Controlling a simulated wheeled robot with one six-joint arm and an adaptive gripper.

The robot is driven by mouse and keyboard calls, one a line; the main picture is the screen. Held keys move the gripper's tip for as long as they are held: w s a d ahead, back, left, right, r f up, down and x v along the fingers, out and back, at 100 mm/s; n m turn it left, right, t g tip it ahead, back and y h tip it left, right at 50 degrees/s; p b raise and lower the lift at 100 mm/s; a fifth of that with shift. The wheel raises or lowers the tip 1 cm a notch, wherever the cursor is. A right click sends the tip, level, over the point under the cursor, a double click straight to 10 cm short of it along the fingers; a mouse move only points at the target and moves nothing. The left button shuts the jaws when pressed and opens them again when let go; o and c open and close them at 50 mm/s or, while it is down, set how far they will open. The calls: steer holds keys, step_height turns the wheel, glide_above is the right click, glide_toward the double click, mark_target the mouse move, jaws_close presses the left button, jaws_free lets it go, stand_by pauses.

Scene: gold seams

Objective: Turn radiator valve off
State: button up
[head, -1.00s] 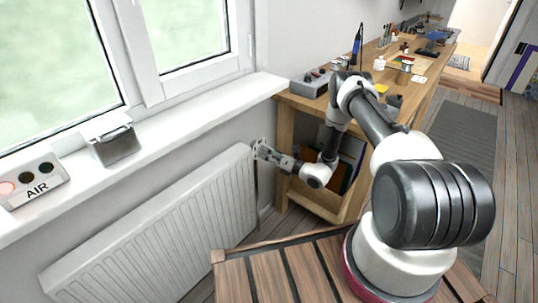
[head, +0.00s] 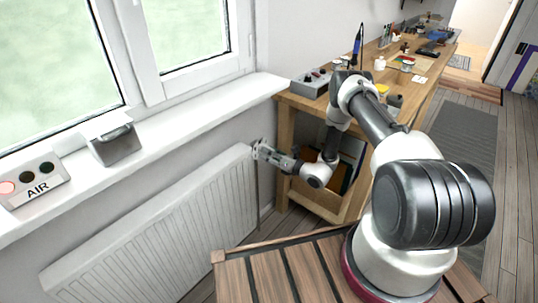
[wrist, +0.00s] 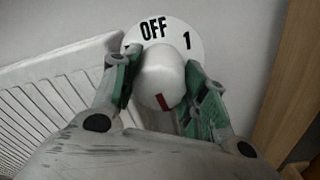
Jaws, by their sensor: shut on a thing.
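The radiator valve knob (wrist: 160,72) is white with a red mark on its lower front, in the middle of the wrist view. A round white dial plate (wrist: 183,32) behind it reads "OFF" at the top and "1" to the right. My gripper (wrist: 163,85) is shut on the knob, with a green-padded finger on each side. In the head view my gripper (head: 258,150) is at the right top corner of the white radiator (head: 160,235). The knob is hidden there by the gripper. The red mark points down and slightly right, away from the "OFF" label.
The window sill (head: 180,112) runs above the radiator, with a metal box (head: 115,143) and an AIR indicator panel (head: 35,184) on it. A wooden workbench (head: 285,150) stands just right of my gripper, its leg close by.

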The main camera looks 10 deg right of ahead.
steer(key=n, duration=0.8)
steer(key=shift+d+n, duration=0.1)
steer(key=shift+n, duration=0.2)
steer(key=n, duration=0.4)
steer(key=shift+w+r+h, duration=0.1)
steer(key=shift+h, duration=0.3)
steer(key=n, duration=0.4)
steer(key=shift+n, duration=0.3)
steer(key=n, duration=0.4)
steer(key=shift+t+h, duration=0.3)
steer(key=n, duration=0.3)
steer(key=shift+r+n, duration=0.1)
steer(key=shift+n, duration=0.3)
steer(key=n, duration=0.4)
steer(key=shift+t, duration=0.3)
steer(key=shift+n, duration=1.9)
